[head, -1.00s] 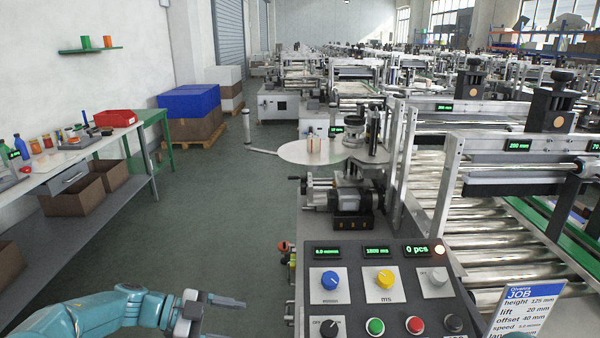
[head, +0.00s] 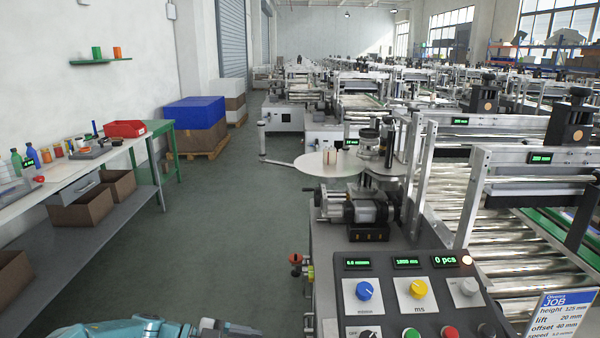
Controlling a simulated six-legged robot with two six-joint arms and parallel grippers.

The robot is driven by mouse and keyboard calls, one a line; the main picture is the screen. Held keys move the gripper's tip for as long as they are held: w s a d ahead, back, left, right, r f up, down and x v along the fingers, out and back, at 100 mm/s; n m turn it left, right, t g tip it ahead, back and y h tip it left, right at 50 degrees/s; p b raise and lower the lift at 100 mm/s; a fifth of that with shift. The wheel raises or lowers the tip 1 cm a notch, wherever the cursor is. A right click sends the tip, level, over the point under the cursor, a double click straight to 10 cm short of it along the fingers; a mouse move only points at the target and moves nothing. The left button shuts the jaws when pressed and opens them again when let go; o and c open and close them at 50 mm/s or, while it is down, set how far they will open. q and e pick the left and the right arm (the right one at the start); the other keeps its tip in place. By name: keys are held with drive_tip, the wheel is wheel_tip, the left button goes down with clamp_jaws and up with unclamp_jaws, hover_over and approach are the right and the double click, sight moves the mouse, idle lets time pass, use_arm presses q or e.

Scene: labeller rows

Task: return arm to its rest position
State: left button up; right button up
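My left arm shows at the bottom left of the head view, teal, low beside the machine. Its gripper (head: 232,327) is at the bottom edge, partly cut off, in the free floor area left of the control panel (head: 415,298). I cannot tell from this cut-off view whether its fingers are apart. Nothing is seen held in it. My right gripper does not show in the view.
A labeller with a round white disc (head: 329,164) and rollers (head: 475,222) stands at the right. A job card (head: 559,314) is at the lower right. A workbench (head: 80,172) with bottles, a red tray (head: 125,129) and boxes lines the left. The aisle floor (head: 215,240) is clear.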

use_arm(q)
drive_tip(key=s+d+f+n+t+y, duration=0.2)
drive_tip(key=s+f+n+t+y, duration=0.15)
drive_tip(key=f+n, duration=0.5)
drive_tip(key=s+d+f+n+t+y, duration=0.2)
drive_tip(key=d+f+n+t, duration=0.15)
drive_tip(key=f+n, duration=0.5)
drive_tip(key=s+a+f+n+g+y, duration=0.2)
drive_tip(key=s+a+f+g, duration=0.1)
drive_tip(key=s, duration=0.7)
drive_tip(key=s+a+f+n+g+y, duration=0.3)
drive_tip(key=s+f, duration=0.3)
drive_tip(key=s, duration=0.4)
drive_tip(key=shift+g, duration=0.7)
drive_tip(key=shift+a+y, duration=0.1)
drive_tip(key=shift+y, duration=0.15)
